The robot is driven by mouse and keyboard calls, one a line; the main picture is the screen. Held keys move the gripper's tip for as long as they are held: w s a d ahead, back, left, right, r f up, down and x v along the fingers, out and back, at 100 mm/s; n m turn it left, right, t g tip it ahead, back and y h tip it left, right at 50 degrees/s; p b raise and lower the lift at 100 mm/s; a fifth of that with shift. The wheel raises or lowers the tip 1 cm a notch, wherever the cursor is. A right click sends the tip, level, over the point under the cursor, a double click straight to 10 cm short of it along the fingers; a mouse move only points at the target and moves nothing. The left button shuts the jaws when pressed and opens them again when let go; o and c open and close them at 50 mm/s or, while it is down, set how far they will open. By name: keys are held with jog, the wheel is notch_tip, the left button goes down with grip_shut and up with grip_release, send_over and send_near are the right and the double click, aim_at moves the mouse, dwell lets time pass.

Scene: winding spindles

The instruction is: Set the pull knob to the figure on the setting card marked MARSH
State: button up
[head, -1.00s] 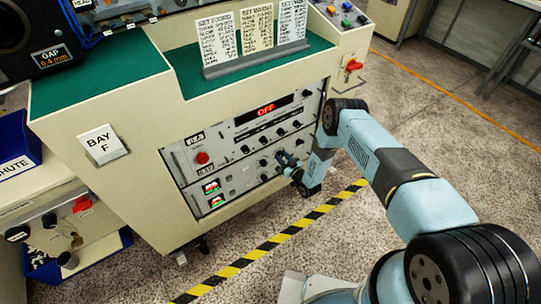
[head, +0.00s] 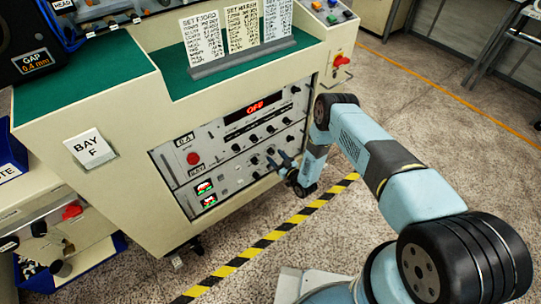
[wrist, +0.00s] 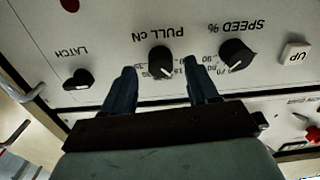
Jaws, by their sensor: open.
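The pull knob (wrist: 162,62) is black with a pale pointer line, on a grey panel, and its label "PULL cN" appears upside down in the wrist view. My gripper (wrist: 160,70) is open, with one dark finger on each side of the knob in the picture; whether they touch it I cannot tell. Part of the knob's scale is hidden by the fingers. In the head view my gripper (head: 284,162) is at the lower part of the panel. The MARSH setting card (head: 243,27) stands between two other cards on the console; its figures are too small to read.
The speed knob (wrist: 237,55) and the latch knob (wrist: 78,80) flank the pull knob, with an UP button (wrist: 295,55) beyond. A red display (head: 254,106) reads OFF. A panel handle (wrist: 32,93) sticks out at the left in the wrist view.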

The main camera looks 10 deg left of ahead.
jog(key=v, duration=1.1)
jog(key=shift+d, duration=0.3)
jog(key=shift+s, duration=0.1)
